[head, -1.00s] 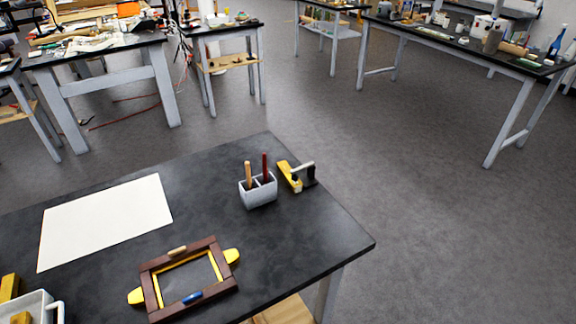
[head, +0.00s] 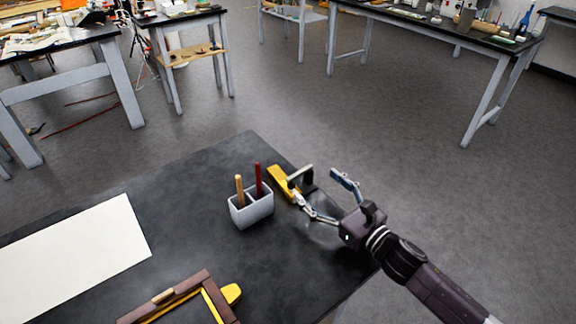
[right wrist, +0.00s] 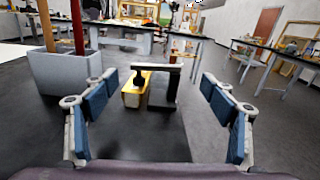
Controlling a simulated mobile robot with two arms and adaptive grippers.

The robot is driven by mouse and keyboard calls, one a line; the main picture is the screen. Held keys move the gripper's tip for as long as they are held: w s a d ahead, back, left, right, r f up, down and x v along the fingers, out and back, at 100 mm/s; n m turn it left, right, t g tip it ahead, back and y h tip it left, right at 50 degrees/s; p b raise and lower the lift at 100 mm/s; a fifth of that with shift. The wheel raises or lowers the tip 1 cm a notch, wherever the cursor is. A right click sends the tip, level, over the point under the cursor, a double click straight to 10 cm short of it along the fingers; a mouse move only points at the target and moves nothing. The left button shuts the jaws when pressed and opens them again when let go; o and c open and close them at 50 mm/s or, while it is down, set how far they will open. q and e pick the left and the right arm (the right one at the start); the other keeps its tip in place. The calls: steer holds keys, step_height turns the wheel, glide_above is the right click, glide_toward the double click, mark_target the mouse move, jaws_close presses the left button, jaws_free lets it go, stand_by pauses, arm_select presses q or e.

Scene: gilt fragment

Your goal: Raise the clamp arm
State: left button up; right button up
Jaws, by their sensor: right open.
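The clamp has a yellow block (head: 279,181) and a grey clamp arm (head: 300,172) running across to a dark upright at the table's right edge. In the right wrist view the yellow block (right wrist: 131,95) and clamp arm (right wrist: 157,67) lie ahead, between my fingers; the arm looks about level. My right gripper (head: 318,186) is open and empty, just in front of the clamp. One fingertip is close to the yellow block; I cannot tell if it touches. My left gripper is not in view.
A grey two-compartment holder (head: 251,209) with two upright sticks stands left of the clamp. A white sheet (head: 75,262) and a brown-and-yellow frame (head: 180,301) lie on the dark table (head: 185,195). Open floor lies beyond the table's right edge.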

mark_target(301, 174)
steer(key=shift+w+a, duration=0.1)
steer(key=shift+a, duration=0.45)
steer(key=shift+w+a+r, duration=0.15)
steer(key=shift+w+a, duration=0.05)
steer(key=shift+w, duration=0.05)
steer(key=p+x, duration=0.1)
steer(key=x, duration=0.3)
steer(key=shift+w+a, duration=0.2)
steer(key=shift+w, duration=0.1)
steer(key=shift+w+a, duration=0.2)
steer(key=shift+w, duration=0.1)
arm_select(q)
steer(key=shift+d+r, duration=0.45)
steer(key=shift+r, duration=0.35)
arm_select(e)
steer(key=shift+w, duration=0.1)
steer(key=c, duration=1.7)
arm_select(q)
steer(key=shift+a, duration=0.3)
arm_select(e)
steer(key=shift+c, duration=0.2)
